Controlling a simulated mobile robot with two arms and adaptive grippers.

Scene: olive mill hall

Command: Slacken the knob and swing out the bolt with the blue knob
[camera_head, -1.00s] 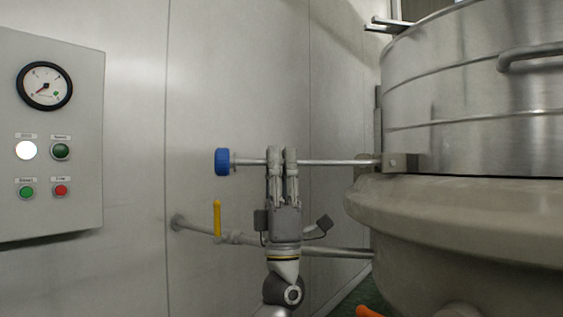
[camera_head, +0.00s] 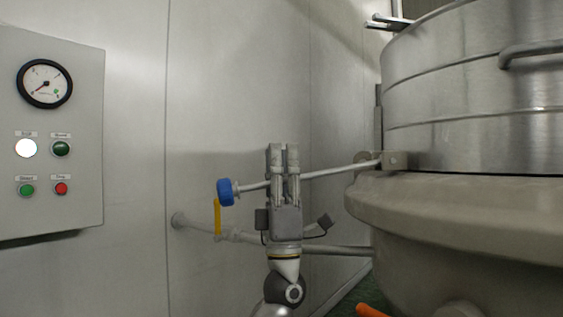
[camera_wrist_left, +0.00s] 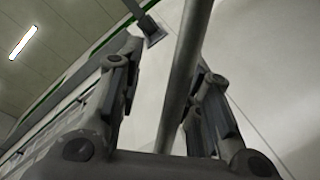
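The bolt is a thin metal rod (camera_head: 330,173) with a blue knob (camera_head: 225,192) on its left end. It slopes down to the left from a bracket (camera_head: 396,160) on the vessel's rim. My left gripper (camera_head: 283,150) points up at the middle of the rod, and its near side hides a short stretch of it. In the left wrist view the rod (camera_wrist_left: 185,70) runs between the spread fingers, nearer the right one. The fingers look open, with the rod low between them. My right gripper is not in view.
The round steel vessel (camera_head: 470,215) fills the right side. A wall pipe with a yellow lever (camera_head: 217,216) runs behind and below the rod. A panel (camera_head: 75,110) with gauge and buttons is on the left. An orange piece (camera_head: 370,310) shows at the bottom edge.

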